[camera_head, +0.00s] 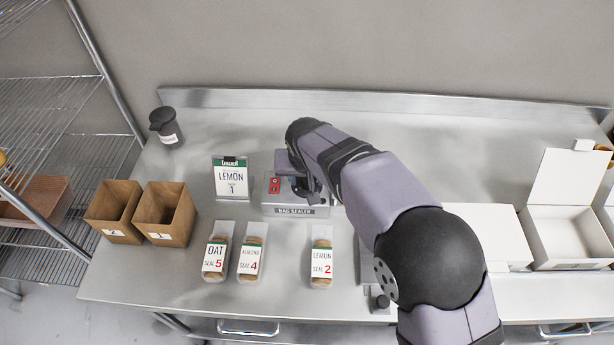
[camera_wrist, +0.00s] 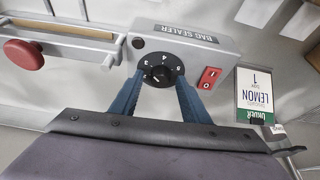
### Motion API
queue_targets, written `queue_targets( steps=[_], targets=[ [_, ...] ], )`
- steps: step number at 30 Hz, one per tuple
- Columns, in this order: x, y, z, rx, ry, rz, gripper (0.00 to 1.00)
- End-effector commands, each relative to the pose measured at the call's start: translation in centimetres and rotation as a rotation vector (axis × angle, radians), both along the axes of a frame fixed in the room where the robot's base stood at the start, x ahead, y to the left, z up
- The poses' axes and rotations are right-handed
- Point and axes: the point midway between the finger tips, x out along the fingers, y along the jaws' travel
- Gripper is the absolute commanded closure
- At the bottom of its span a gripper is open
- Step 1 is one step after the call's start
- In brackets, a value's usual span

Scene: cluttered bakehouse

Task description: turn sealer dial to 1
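The grey bag sealer (camera_head: 294,211) stands mid-bench, partly hidden under my arm in the head view. The wrist view shows its front panel (camera_wrist: 203,46) upside down, with a round black dial (camera_wrist: 158,72) bearing white numbers. The number the dial points to is too small to read surely. A red rocker switch (camera_wrist: 209,78) sits beside the dial. My gripper (camera_wrist: 159,76) has its two blue fingers apart, one on each side of the dial. I cannot tell whether they touch it. The head view mostly hides the fingers.
A card reading LEMON 1 (camera_head: 231,179) stands left of the sealer. Labelled bags, OAT (camera_head: 214,258), ALMOND (camera_head: 250,259) and LEMON (camera_head: 321,263), lie in front. Two brown boxes (camera_head: 166,213) stand left, an open white box (camera_head: 567,235) right. A wire rack (camera_head: 50,100) is far left.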

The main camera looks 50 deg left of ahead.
Motion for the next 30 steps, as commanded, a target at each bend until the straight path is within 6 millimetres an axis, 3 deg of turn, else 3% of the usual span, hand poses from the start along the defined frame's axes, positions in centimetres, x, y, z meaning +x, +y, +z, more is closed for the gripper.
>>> queue_targets(
  steps=[1,5,17,30],
  targets=[
    [0.0,0.0,0.01,0.0,0.0,0.0,0.69],
    [-0.01,-0.01,0.03,0.0,0.0,0.0,0.99],
    [0.01,-0.11,0.05,-0.003,0.003,0.047,0.99],
    [0.29,-0.25,-0.01,-0.001,0.004,0.353,0.99]
  ],
)
